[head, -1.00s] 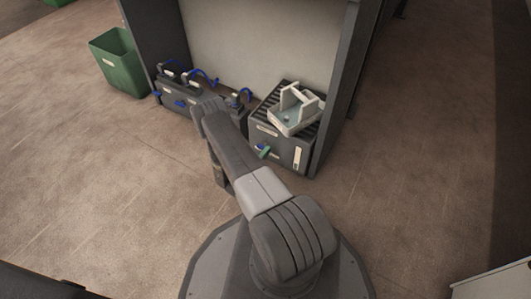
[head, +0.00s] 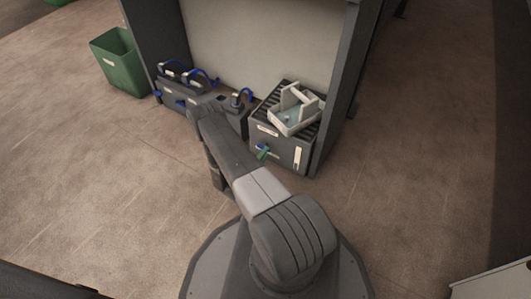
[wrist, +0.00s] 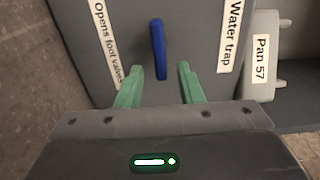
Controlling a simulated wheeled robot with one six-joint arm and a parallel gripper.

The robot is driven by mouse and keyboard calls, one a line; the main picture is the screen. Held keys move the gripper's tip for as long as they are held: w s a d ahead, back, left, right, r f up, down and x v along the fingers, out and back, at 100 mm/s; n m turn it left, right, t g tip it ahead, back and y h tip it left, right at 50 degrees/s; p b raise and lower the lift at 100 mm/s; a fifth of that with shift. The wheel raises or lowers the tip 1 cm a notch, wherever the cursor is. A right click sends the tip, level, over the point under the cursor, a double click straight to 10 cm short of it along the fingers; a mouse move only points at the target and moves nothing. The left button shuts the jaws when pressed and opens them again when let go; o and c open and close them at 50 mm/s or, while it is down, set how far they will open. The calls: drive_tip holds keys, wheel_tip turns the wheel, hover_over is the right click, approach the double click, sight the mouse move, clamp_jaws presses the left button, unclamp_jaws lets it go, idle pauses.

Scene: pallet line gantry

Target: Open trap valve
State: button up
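The water trap (head: 283,149) is a dark grey box at the right end of the bay, with a white label on its front. In the head view, the green fingertips (head: 263,154) show at the box front, and my arm hides the rest of the gripper.
A white pan (head: 296,113) sits on the ribbed top of the box; its "Pan 57" label (wrist: 262,55) shows in the wrist view. Dark units with blue hoses (head: 177,88) stand to the left, partly behind my arm. A green bin (head: 122,67) stands further left. The floor in front is clear.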

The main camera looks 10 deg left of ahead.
drive_tip(key=p+v, duration=0.3)
drive_tip(key=v, duration=0.9)
drive_tip(key=shift+s, duration=0.2)
drive_tip(key=b+x, duration=0.3)
drive_tip(key=x, duration=1.1)
drive_tip(key=shift+b, duration=0.4)
drive_tip(key=shift+s+a, duration=0.1)
